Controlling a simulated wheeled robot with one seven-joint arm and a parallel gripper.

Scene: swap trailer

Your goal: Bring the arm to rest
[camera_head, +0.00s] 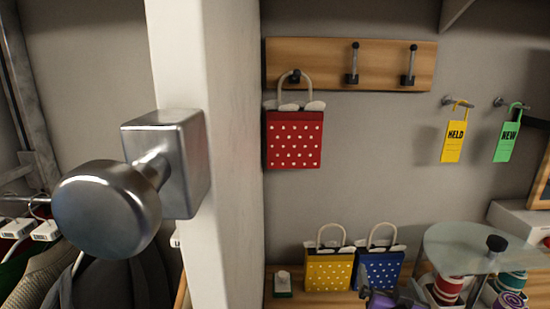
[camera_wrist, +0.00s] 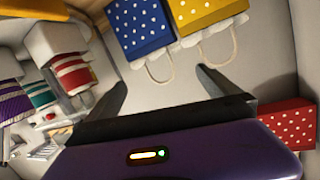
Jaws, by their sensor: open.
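My gripper (camera_wrist: 162,85) is open and empty in the wrist view, its two dark fingers spread apart. The yellow dotted bag (camera_wrist: 203,14) and the blue dotted bag (camera_wrist: 140,24) appear beyond the fingers, their handles pointing toward the gripper. A small purple part of my arm shows at the bottom edge of the head view, in front of the blue bag (camera_head: 379,269). The yellow bag (camera_head: 328,271) stands left of the blue one. The red dotted bag (camera_head: 295,138) hangs on the left hook of the wooden rack; it also shows in the wrist view (camera_wrist: 287,127).
The wooden rack (camera_head: 330,52) has two bare hooks. Yellow (camera_head: 454,137) and green (camera_head: 507,139) tags hang on pegs at right. A white post (camera_head: 225,230) with a metal knob (camera_head: 105,210) stands at left. A glass shelf (camera_head: 470,250) covers striped rolls at lower right.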

